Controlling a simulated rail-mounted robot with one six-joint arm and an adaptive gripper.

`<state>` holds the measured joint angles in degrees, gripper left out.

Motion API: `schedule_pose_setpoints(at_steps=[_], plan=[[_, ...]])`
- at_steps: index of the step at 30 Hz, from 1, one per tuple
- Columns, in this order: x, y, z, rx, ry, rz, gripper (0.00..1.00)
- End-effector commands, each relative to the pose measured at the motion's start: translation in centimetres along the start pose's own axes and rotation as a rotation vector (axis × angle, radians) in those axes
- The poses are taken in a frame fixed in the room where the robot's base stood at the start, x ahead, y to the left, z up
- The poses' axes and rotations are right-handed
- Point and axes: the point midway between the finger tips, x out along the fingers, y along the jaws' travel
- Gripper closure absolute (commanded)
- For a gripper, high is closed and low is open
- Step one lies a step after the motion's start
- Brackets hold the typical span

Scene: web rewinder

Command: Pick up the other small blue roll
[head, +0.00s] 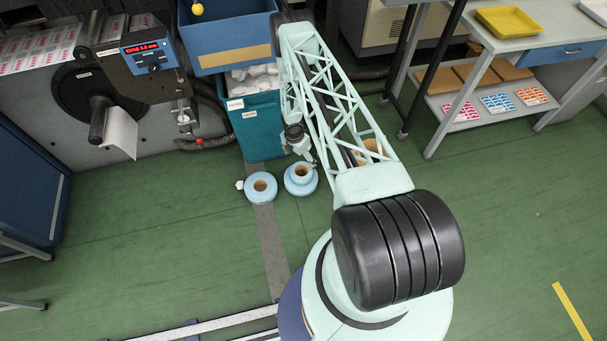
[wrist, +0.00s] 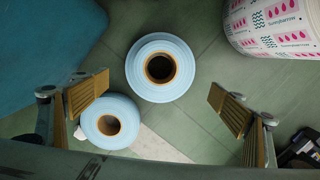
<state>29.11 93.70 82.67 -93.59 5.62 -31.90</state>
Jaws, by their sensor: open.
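Two small blue rolls with brown cores stand on the green floor. In the head view one is at left (head: 260,199), the other at right (head: 302,189), close beside it; the right one looks taller. In the wrist view one blue roll (wrist: 141,58) lies ahead between the fingertips' directions, and another (wrist: 125,138) sits lower left, partly beneath the left finger. My gripper (wrist: 158,85) is open and empty, above the rolls. In the head view my gripper (head: 299,145) is small and its fingers are hard to make out.
A teal bin (head: 257,128) stands close behind the rolls, with a blue crate (head: 228,60) beyond it. A larger printed roll (wrist: 270,25) is at upper right in the wrist view. The rewinder (head: 150,100) is at left. A shelf table (head: 530,42) stands at right.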

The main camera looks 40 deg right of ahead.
Motion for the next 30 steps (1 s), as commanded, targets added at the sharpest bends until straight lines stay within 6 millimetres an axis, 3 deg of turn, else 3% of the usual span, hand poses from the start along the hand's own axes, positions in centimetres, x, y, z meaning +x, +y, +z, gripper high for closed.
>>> schedule_pose_setpoints(at_steps=[14, 30], plan=[[0.6, 0.0, 0.0, 0.002, 0.000, 0.000, 0.11], [5.5, 0.0, 0.0, 0.002, -0.001, 0.000, 0.11]])
